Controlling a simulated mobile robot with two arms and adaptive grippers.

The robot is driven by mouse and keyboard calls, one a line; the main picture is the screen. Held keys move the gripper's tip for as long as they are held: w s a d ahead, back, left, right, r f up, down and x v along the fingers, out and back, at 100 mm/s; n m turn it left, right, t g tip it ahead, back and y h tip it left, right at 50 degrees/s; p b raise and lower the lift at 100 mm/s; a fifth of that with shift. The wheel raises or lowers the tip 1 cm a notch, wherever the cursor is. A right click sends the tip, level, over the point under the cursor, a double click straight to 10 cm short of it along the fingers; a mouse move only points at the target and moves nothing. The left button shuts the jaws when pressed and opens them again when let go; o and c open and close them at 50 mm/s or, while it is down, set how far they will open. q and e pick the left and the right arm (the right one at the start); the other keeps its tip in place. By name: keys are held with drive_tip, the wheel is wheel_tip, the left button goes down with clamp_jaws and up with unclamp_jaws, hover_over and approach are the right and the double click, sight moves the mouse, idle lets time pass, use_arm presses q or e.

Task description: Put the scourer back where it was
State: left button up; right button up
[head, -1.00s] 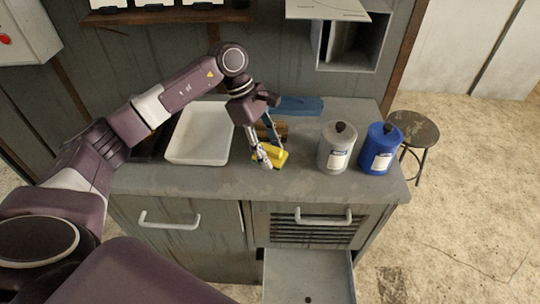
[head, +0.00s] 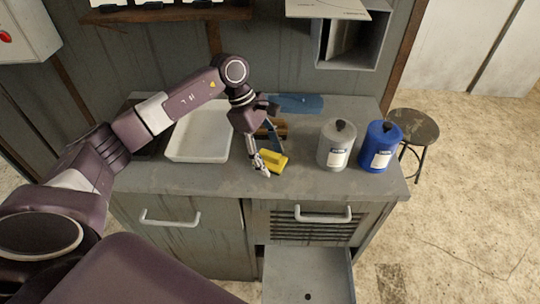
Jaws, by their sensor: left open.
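The yellow scourer (head: 273,161) lies on the grey worktop (head: 300,184), near its front edge and right of the white tray. My left gripper (head: 272,161) is over the scourer with its jaws open. One finger is at the scourer's left front side; the other reaches down behind it. I cannot tell whether either finger touches it. Part of the scourer is hidden by the near finger. My right gripper is out of view.
A white tray (head: 183,159) stands left of the gripper. A grey canister (head: 336,150) and a blue canister (head: 379,153) stand to the right. Brown and blue items (head: 296,103) lie behind. A drawer (head: 305,272) hangs open below; a stool (head: 414,127) stands at right.

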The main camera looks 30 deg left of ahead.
use_arm(q)
drive_tip(key=shift+r, duration=0.25)
drive_tip(key=shift+a+r, duration=0.2)
drive_tip(key=shift+r, duration=0.1)
drive_tip(key=b+v, duration=0.3)
drive_tip(key=v, duration=0.8)
